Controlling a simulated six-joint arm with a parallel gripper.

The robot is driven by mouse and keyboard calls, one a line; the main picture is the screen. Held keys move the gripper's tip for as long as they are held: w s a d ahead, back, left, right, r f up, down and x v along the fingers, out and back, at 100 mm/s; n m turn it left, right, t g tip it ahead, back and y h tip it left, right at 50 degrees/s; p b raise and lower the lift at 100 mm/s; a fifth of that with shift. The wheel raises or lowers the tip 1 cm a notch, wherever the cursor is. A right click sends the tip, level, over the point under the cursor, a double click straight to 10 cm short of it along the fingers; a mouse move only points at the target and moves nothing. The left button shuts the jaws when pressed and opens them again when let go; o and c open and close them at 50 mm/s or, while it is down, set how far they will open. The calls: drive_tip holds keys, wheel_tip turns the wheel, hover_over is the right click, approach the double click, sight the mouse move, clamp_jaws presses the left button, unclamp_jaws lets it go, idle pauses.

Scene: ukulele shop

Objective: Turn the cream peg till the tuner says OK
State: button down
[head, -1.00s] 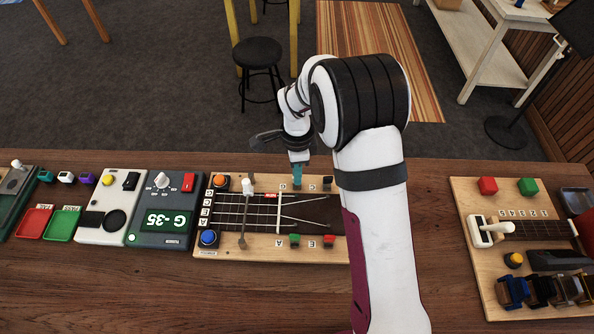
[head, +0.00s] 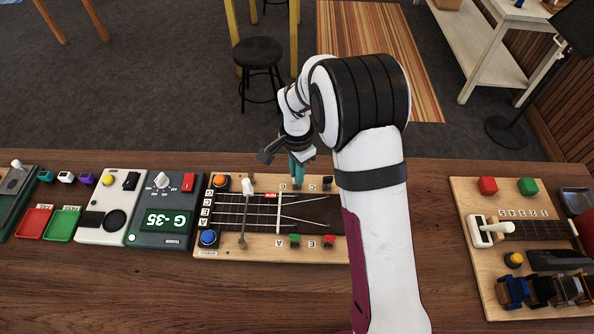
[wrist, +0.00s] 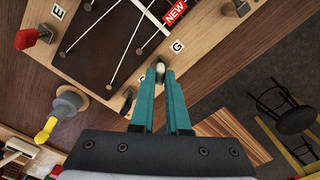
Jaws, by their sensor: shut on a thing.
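The cream peg (wrist: 160,68) stands at the edge of the wooden headstock board (wrist: 205,35), beside the letter G, in the wrist view. My gripper (wrist: 161,80) has its teal fingers closed around it. In the head view my gripper (head: 298,182) is at the board's far edge, and its fingers hide the peg. The tuner (head: 166,219) left of the board shows "G -35" on its green display, upside down in the picture.
A red peg (head: 329,241) and a green peg (head: 294,241) stand on the board's near edge. A white-handled lever (head: 247,188) stands over the strings. A second board (head: 483,257) with several items is at the right. Bare table lies in front.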

drive_tip(key=c, duration=0.9)
unclamp_jaws()
wheel_tip(320, 180, up, 16)
drive_tip(key=shift+f, duration=0.1)
